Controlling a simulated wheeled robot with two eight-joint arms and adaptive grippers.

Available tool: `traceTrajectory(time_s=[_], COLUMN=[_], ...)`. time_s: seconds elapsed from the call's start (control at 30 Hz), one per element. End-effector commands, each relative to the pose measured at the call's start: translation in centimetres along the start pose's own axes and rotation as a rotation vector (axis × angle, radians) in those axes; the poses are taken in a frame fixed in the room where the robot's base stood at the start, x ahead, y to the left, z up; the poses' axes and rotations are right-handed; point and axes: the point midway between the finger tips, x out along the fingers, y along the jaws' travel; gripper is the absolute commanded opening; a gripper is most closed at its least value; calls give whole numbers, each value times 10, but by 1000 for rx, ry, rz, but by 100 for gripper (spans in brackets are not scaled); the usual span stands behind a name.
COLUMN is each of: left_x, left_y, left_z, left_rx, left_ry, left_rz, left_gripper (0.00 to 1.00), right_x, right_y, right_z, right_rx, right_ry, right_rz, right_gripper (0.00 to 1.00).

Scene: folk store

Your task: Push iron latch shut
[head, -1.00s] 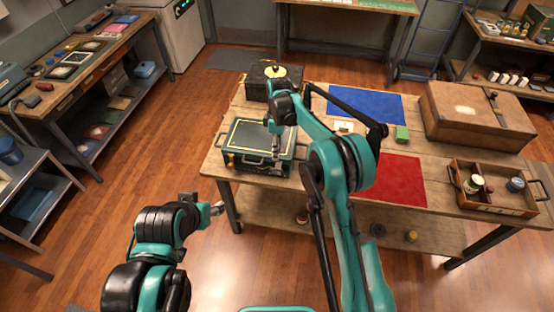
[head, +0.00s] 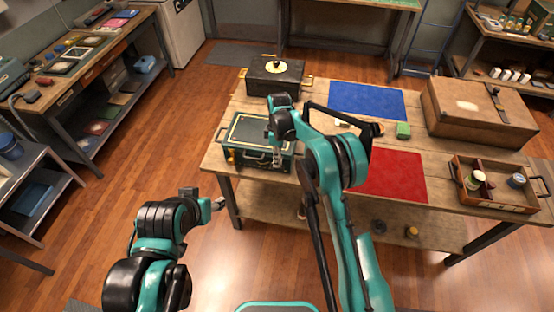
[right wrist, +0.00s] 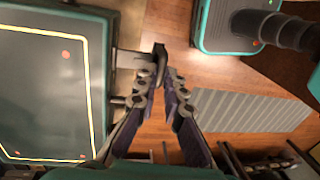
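A dark green case (head: 246,131) with a yellow line around its lid lies on the left end of the wooden table. Its lid (right wrist: 45,95) also fills the left of the right wrist view. A dark metal piece (right wrist: 158,60), which looks like the iron latch, sticks out from the case's front side. My right gripper (right wrist: 159,80) points at it, fingertips close together beside it; contact and grip are unclear. In the head view my right gripper (head: 278,158) is at the case's front right. My left gripper (head: 218,204) hangs in front of the table, its finger gap too small to read.
A black box (head: 275,77) with a yellow disc stands behind the case.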

Motion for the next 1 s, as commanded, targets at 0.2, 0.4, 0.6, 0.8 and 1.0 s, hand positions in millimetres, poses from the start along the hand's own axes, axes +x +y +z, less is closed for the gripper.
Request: traceTrajectory(time_s=[0.2,0.4,0.6,0.8,1.0], left_x=[0,6,18,38,62], left_y=[0,0,0,0,0], left_z=[0,4,13,27,44], left_rx=[0,0,0,0,0], left_ry=[0,0,0,0,0], left_rz=[0,0,0,0,0], left_gripper=[51,51,51,51,51], right_x=[0,4,14,29,44], right_y=[0,-3,-8,-13,-15], right_z=[0,0,0,-1,-1], right_rx=[0,-1,-1,-3,-3], right_ry=[0,1,-1,-3,-4], right_rz=[4,47,163,337,527], right_gripper=[0,0,0,0,0])
